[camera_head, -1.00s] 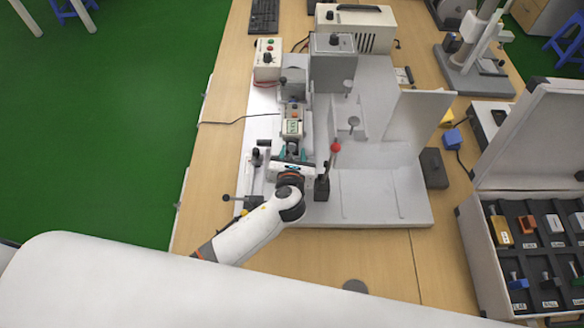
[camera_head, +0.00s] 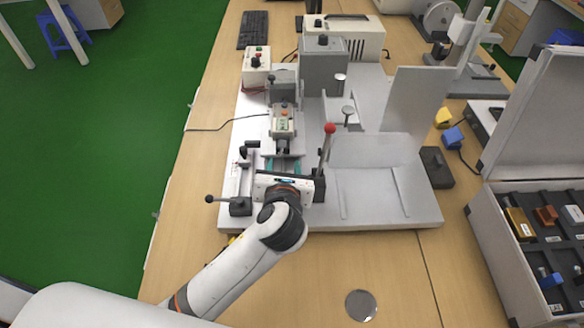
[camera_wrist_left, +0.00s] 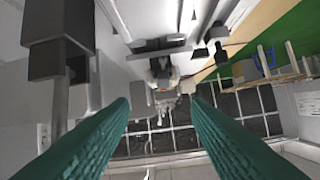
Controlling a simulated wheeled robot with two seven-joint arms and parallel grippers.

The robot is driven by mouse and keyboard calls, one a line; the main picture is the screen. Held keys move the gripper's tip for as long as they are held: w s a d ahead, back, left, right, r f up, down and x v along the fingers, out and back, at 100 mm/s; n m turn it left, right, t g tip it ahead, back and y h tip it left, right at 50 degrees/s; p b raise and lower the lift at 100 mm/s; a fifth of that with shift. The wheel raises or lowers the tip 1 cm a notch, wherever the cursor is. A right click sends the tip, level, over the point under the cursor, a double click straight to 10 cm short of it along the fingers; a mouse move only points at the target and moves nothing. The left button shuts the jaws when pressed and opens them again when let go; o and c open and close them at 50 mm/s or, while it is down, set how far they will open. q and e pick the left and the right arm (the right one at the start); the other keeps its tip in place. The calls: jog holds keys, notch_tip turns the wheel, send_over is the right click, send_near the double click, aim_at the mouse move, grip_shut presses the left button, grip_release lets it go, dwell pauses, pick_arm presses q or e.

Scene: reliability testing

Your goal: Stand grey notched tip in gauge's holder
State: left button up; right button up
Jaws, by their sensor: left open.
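The gauge (camera_head: 283,124), a light body with a small green display, lies on the grey test stand in the head view. My left gripper (camera_head: 283,164) is at its near end, with teal fingers pointing toward it. In the left wrist view the two teal fingers (camera_wrist_left: 160,110) are wide apart with nothing clasped between them. I cannot make out the gauge's holder clearly; the gripper partly covers that area. A grey block (camera_head: 573,213) sits in the open case at the right, but I cannot tell whether it is the notched tip. My right gripper is out of view.
A red-knobbed lever (camera_head: 330,128) stands close right of my left gripper, and a black-knobbed lever (camera_head: 210,199) is to its left. The open case (camera_head: 495,250) holds orange, brown and blue pieces. The near table (camera_head: 300,285) is mostly clear.

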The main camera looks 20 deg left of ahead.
aim_at(283, 144)
pick_arm(q)
jog(key=shift+w+a+f, duration=0.1)
jog(key=shift+w+f, duration=0.05)
jog(key=x, duration=0.6)
jog(key=shift+w, duration=0.25)
jog(key=shift+a+x, duration=0.1)
jog(key=shift+x, duration=1.3)
jog(key=shift+a+x, duration=0.15)
jog(key=shift+x, duration=1.2)
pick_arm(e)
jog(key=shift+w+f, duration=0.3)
pick_arm(q)
jog(key=shift+s, duration=0.1)
jog(key=shift+c, duration=0.2)
grip_shut()
